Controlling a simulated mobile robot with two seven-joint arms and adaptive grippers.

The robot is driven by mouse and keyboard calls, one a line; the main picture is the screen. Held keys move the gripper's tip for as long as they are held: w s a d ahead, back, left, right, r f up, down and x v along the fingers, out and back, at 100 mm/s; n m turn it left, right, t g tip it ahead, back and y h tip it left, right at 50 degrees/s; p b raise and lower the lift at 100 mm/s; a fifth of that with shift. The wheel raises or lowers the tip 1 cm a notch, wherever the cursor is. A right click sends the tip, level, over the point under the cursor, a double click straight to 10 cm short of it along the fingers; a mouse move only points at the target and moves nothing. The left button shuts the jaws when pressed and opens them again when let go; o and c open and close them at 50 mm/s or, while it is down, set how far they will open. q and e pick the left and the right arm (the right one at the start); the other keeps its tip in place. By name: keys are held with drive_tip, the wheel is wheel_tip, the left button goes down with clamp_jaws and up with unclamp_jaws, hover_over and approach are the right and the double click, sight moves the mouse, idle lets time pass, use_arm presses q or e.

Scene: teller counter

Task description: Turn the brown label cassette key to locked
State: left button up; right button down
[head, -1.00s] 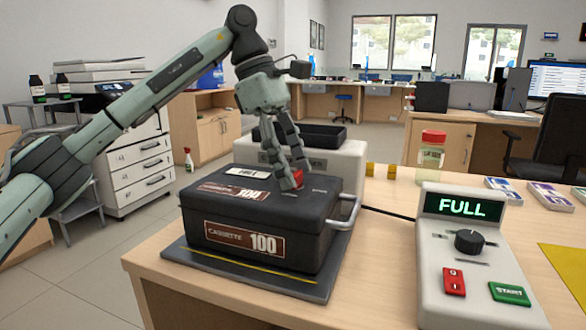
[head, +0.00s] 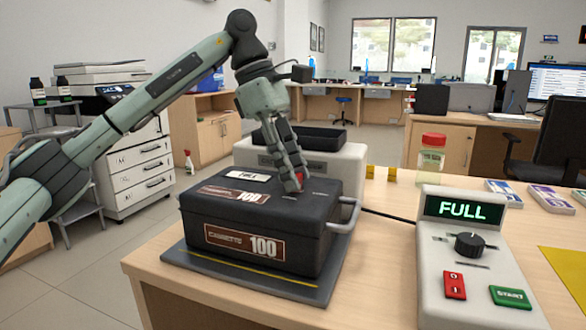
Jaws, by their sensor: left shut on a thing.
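The black cassette (head: 262,224) with brown labels (head: 244,243) reading "CASSETTE 100" sits on a dark mat (head: 190,258) at the counter's left end. My left gripper (head: 296,185) points down over the right part of the lid. It is shut on the small red key (head: 299,181). The fingers cover most of the key, so its exact angle is hard to read. Small markings lie on the lid beside it. My right gripper is not in view.
A grey-white machine (head: 350,160) with a black tray stands behind the cassette. A control panel (head: 440,265) showing "FULL" stands at the right. A red-capped jar (head: 431,157) and bundles of notes (head: 550,196) lie beyond it. Bare counter lies between cassette and panel.

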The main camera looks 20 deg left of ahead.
use_arm(q)
drive_tip(key=n+t, duration=0.1)
drive_tip(key=n, duration=0.2)
drive_tip(key=shift+s+n, duration=0.1)
drive_tip(key=shift+n, duration=0.2)
drive_tip(key=shift+n+t, duration=0.6)
drive_tip(key=shift+n, duration=0.3)
drive_tip(key=n+t+y, duration=0.1)
drive_tip(key=n, duration=0.2)
drive_tip(key=shift+s+d+n, duration=0.1)
drive_tip(key=shift+n, duration=0.2)
drive_tip(key=n+y, duration=0.1)
drive_tip(key=n, duration=0.1)
drive_tip(key=shift+d+n+t, duration=0.1)
drive_tip(key=shift+n+t, duration=0.2)
drive_tip(key=shift+t, duration=0.1)
drive_tip(key=shift+s+n+y, duration=0.1)
drive_tip(key=shift+n+y, duration=0.2)
drive_tip(key=shift+n, duration=0.6)
drive_tip(key=shift+d+n+y, duration=0.1)
drive_tip(key=shift+n+y, duration=0.2)
drive_tip(key=shift+n, duration=0.5)
drive_tip(key=shift+n+t+y, duration=0.3)
drive_tip(key=shift+n+y, duration=0.3)
drive_tip(key=shift+n, duration=0.8)
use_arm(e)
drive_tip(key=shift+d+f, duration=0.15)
